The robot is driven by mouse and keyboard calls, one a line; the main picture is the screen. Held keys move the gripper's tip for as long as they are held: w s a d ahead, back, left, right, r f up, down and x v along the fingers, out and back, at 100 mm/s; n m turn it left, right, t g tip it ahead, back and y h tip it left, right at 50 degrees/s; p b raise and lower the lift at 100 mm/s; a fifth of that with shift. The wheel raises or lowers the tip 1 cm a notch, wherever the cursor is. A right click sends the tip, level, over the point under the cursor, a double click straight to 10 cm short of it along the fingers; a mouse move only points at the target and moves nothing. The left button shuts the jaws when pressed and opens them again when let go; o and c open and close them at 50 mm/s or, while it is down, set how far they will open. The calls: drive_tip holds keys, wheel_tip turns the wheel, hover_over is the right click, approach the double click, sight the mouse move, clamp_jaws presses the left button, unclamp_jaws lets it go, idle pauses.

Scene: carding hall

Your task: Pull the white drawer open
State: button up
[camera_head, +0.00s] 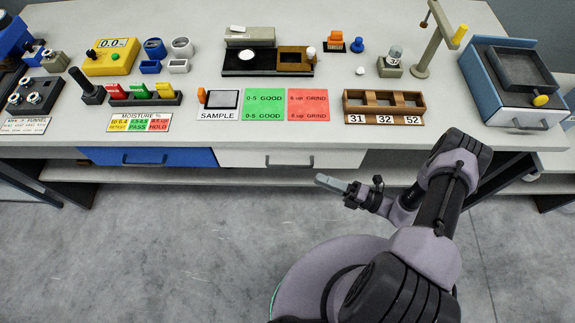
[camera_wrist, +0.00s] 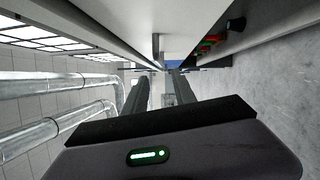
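The white drawer (camera_head: 252,158) sits under the front edge of the workbench, in the middle, and its front looks flush with the bench. Its dark bar handle (camera_head: 290,165) runs level across the front. My gripper (camera_head: 335,184) is in front of the bench, below and to the right of the handle, pointing left and apart from it. In the wrist view, my gripper's two dark fingers (camera_wrist: 158,92) stand apart with an empty gap between them. A pale front runs along the top of that view; I cannot tell for sure which part is the drawer.
A blue drawer (camera_head: 120,156) with its own handle is left of the white one. The workbench (camera_head: 215,138) carries a weighing station, coloured cards, a wooden rack (camera_head: 384,119) and a blue box (camera_head: 478,65) with a drawer. The grey floor (camera_head: 150,250) in front is clear.

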sight(289, 166)
drive_tip(key=b+x, duration=0.1)
drive_tip(key=x, duration=1)
drive_tip(key=shift+w+a, duration=0.15)
drive_tip(key=shift+a, duration=0.15)
clamp_jaws()
idle(0.7)
